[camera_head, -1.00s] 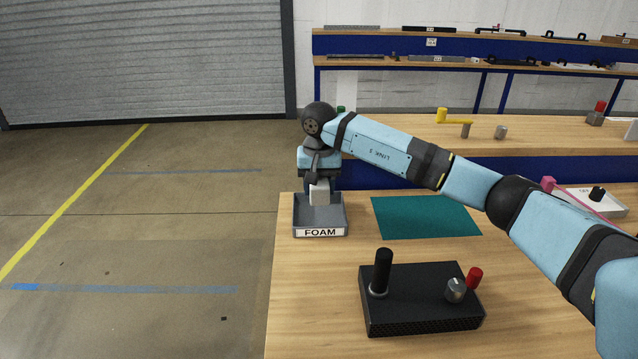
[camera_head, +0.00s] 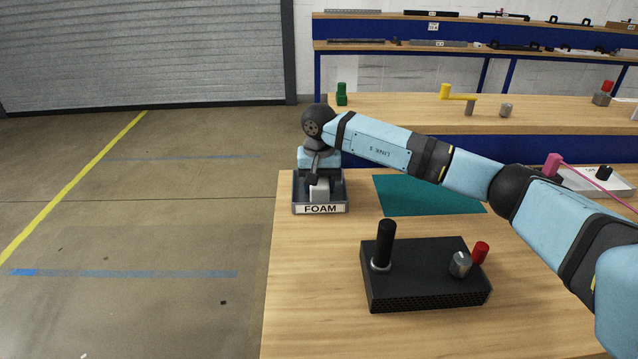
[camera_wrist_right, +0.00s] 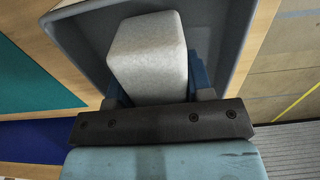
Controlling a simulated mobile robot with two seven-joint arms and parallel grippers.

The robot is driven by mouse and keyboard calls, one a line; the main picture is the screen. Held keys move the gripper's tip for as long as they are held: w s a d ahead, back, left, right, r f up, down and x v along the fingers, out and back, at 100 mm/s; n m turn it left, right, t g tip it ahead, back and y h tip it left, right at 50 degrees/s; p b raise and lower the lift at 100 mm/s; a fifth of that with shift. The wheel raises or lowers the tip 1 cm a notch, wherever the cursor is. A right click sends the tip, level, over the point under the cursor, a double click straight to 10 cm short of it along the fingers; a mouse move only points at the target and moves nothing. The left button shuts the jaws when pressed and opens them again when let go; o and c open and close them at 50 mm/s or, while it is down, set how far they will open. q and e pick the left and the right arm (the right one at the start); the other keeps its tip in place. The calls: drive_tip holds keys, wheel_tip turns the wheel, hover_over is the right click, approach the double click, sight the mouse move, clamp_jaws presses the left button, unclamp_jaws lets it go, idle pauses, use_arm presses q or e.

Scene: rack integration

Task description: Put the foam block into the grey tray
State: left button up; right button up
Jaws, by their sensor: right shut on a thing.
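The grey tray (camera_head: 336,198), labelled FOAM on its front, sits at the left end of the wooden table. My right gripper (camera_head: 319,182) points down into it and is shut on the pale foam block (camera_head: 319,191). In the right wrist view the foam block (camera_wrist_right: 150,55) is between the jaws, inside the outline of the tray (camera_wrist_right: 235,45). The right gripper (camera_wrist_right: 160,92) shows there with its blue fingers at the block's sides. Whether the block touches the tray floor is hidden. My left gripper is not in view.
A black box (camera_head: 425,275) with a black post and red and silver knobs stands in front. A teal mat (camera_head: 430,195) lies right of the tray. A pink item (camera_head: 553,164) is by a white tray at right. The table's left edge is close to the grey tray.

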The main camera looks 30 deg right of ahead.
drive_tip(key=shift+f, duration=0.3)
drive_tip(key=o, duration=1)
drive_tip(key=shift+c, duration=0.2)
wheel_tip(320, 180, up, 14)
drive_tip(key=p, duration=0.1)
drive_tip(key=shift+p, duration=0.3)
drive_tip(key=shift+f, duration=0.1)
